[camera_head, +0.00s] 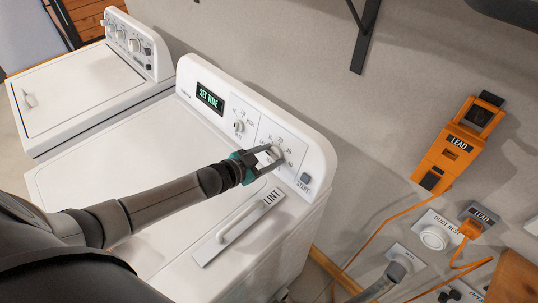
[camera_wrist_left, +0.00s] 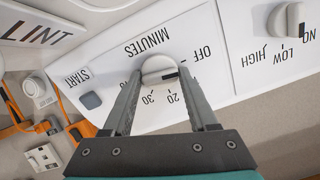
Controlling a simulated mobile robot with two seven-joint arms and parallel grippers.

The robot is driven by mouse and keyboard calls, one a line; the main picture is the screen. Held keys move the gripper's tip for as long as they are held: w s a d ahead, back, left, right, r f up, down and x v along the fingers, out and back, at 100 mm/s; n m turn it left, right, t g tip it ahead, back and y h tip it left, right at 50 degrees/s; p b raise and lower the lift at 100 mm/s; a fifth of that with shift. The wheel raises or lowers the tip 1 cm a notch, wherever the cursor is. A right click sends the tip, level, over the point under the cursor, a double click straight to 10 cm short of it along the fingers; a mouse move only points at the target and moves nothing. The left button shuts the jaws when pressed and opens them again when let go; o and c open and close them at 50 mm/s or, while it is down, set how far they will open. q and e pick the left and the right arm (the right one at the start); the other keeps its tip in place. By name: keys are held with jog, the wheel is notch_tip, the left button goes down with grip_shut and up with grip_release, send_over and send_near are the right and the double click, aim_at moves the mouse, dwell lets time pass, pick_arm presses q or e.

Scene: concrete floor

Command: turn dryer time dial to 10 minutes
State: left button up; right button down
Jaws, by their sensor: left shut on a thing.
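The white dryer (camera_head: 120,230) has a display (camera_head: 209,97) reading SET TIME. Its round time dial (camera_head: 277,151) is on the right of the control panel, and my left gripper (camera_head: 274,154) is shut on it. In the left wrist view the fingers (camera_wrist_left: 157,75) hold the white dial knob (camera_wrist_left: 156,64) from two sides. A dark mark on the knob faces right, beside the right finger. OFF, MINUTES, 20 and 30 are readable around it; the numeral between OFF and 20 is hidden by the finger. My right gripper is not in view.
A second knob (camera_head: 239,126) is left of the dial. A START button (camera_head: 306,178) is at the panel's right end. The LINT cover (camera_head: 240,228) lies on the top. A washer (camera_head: 85,90) stands left. An orange lead box (camera_head: 457,143) and outlets are on the wall.

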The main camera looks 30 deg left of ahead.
pick_arm(q)
jog(key=m, duration=0.3)
jog(key=shift+d+f+m, duration=0.1)
jog(key=shift+m, duration=1.7)
jog(key=shift+t+y, duration=0.3)
jog(key=o, duration=1.4)
jog(key=shift+s, duration=0.1)
jog(key=p+v, duration=0.1)
jog(key=v, duration=1.4)
